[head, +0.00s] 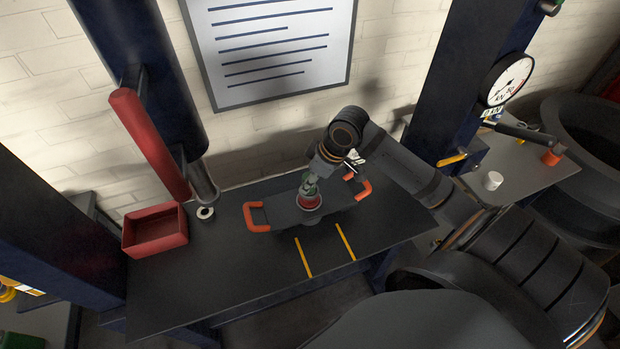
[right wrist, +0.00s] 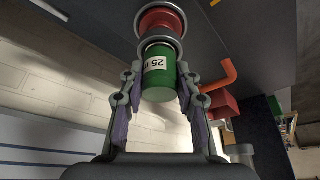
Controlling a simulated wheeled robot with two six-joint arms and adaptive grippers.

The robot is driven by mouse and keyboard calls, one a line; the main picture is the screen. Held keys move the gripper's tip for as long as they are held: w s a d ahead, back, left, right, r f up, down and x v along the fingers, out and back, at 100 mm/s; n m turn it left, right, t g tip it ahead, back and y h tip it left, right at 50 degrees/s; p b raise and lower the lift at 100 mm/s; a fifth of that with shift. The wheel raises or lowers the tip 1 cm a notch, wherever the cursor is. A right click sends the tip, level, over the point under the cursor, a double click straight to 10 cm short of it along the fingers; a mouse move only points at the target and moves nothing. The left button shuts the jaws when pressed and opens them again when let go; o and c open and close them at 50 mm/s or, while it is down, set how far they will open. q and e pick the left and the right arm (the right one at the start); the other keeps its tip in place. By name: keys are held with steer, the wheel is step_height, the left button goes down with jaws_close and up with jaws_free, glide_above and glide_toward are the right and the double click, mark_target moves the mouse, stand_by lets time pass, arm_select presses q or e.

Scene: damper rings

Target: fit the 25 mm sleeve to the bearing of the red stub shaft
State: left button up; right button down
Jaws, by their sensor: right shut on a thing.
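The red stub shaft (head: 309,203) stands on a dark plate with orange handles on the bench; its red body also shows at the top of the right wrist view (right wrist: 160,20), with metal rings around it. The green sleeve (right wrist: 160,85), with a white label reading 25, is between the fingers of my right gripper (right wrist: 158,78), which is shut on it. The sleeve is in line with the shaft, its far end at the metal ring (right wrist: 160,44). I cannot tell how far it is seated. In the head view the right gripper (head: 312,180) is above the shaft. My left gripper is not in view.
A red open tray (head: 156,247) stands at the bench's left, with a small pale ring (head: 205,213) beside it. Two yellow strips (head: 303,257) mark the front of the bench (head: 200,285). A side table at right holds a white cylinder (head: 493,181). The bench's front left is clear.

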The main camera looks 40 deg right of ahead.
steer(key=shift+f, duration=0.2)
stand_by(0.3)
steer(key=c, duration=0.9)
jaws_free()
steer(key=shift+o, duration=0.2)
step_height(320, 180, up, 10)
